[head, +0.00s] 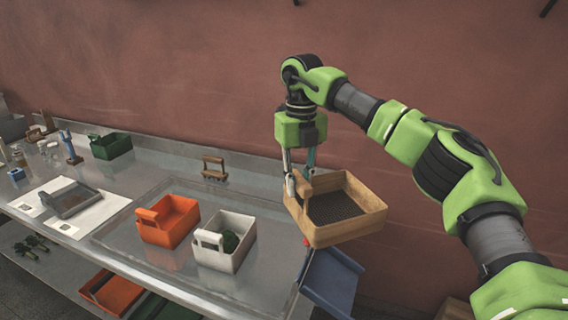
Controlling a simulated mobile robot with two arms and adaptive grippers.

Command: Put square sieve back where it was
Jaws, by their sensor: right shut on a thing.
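The square sieve (350,224) is a wooden box with a dark mesh bottom and a handle on its left side. My right gripper (298,188) points down and is shut on the sieve's handle. The sieve hangs in the air, slightly tilted, over the right end of the metal table. A blue tray or chute (332,280) shows partly below it; the sieve hides its upper part. My left gripper is not in view.
A grey tray (70,200) lies on a white mat (95,219). A green box (112,146) and a wooden holder (214,168) stand along the back.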

